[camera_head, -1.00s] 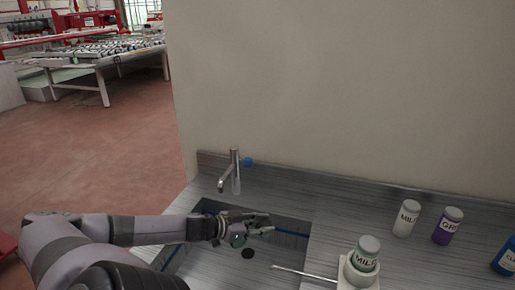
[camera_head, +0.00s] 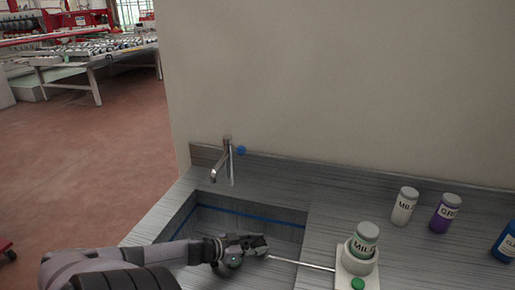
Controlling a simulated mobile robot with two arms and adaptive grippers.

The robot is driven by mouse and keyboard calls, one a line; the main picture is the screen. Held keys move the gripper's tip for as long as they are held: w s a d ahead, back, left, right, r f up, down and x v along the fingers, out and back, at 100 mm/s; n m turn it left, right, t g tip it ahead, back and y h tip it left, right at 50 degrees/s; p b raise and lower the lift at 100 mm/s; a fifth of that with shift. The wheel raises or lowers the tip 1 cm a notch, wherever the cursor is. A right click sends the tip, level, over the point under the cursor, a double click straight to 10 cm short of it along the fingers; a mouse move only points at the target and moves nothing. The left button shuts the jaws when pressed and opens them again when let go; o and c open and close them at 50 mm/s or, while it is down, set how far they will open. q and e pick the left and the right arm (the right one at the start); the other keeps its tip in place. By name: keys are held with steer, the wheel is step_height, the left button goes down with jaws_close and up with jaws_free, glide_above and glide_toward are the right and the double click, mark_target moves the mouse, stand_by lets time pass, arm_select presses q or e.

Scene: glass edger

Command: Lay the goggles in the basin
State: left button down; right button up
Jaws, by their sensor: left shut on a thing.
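The basin (camera_head: 190,222) is a grey, sunken rectangle in the counter, with a blue line along its inner walls. My left gripper (camera_head: 262,245) is over the basin, near its right side. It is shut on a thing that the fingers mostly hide. I take this for the goggles, but their shape cannot be made out. No other goggles show on the counter. My right gripper is not in view.
A tap (camera_head: 222,160) with a blue knob stands behind the basin. A white bottle (camera_head: 404,207), a purple bottle (camera_head: 445,213) and a blue bottle (camera_head: 506,243) stand farther right.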

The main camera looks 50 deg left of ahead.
arm_select(q)
steer(key=shift+f, duration=0.1)
steer(key=c, duration=1.3)
jaws_free()
steer(key=shift+r, duration=0.2)
steer(key=p+v, duration=0.2)
steer(key=v, duration=1)
